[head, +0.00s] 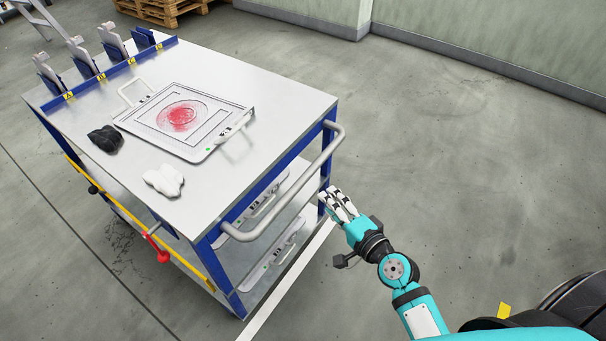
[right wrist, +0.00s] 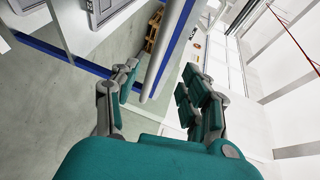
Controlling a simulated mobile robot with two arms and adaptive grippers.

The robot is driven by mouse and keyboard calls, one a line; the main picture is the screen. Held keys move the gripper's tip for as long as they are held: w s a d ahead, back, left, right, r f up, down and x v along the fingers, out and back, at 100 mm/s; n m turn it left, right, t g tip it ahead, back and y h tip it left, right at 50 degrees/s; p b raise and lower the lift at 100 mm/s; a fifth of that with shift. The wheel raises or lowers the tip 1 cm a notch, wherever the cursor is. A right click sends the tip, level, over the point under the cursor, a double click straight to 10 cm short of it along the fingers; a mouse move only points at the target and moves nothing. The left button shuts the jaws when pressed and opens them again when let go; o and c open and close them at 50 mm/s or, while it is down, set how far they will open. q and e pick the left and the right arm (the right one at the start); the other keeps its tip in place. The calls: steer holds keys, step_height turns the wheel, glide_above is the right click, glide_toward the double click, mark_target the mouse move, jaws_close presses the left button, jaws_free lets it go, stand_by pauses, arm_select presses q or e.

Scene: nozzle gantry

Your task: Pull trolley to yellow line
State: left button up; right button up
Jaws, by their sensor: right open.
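The trolley (head: 240,80) has a grey top and a blue frame, and stands at the left of the head view. Its pale tubular handle (head: 292,188) sticks out on the right end. My right gripper (head: 334,194) is open just to the right of the handle. In the right wrist view the handle (right wrist: 166,55) runs between the open fingers (right wrist: 160,74); I cannot tell whether they touch it. A small yellow patch (head: 503,310) shows on the floor at the lower right, partly hidden; I cannot tell whether it is the yellow line. My left gripper is not in view.
On the trolley top lie a white framed tray (head: 217,140) with a red stain, a black cloth (head: 105,139) and a white cloth (head: 163,181). A red-knobbed lever (head: 162,255) is on its near side. A white floor line (head: 285,285) passes beside it. Floor (head: 450,150) at right is clear.

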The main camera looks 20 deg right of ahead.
mark_target(306, 177)
steer(key=x, duration=1.1)
steer(key=shift+w+f, duration=0.15)
steer(key=shift+w, duration=0.15)
steer(key=shift+w+a, duration=0.1)
steer(key=shift+w, duration=0.15)
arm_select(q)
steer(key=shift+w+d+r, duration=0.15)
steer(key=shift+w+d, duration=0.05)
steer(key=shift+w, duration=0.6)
arm_select(e)
steer(key=shift+w, duration=0.15)
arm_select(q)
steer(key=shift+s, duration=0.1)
arm_select(e)
steer(key=shift+f, duration=0.1)
jaws_close()
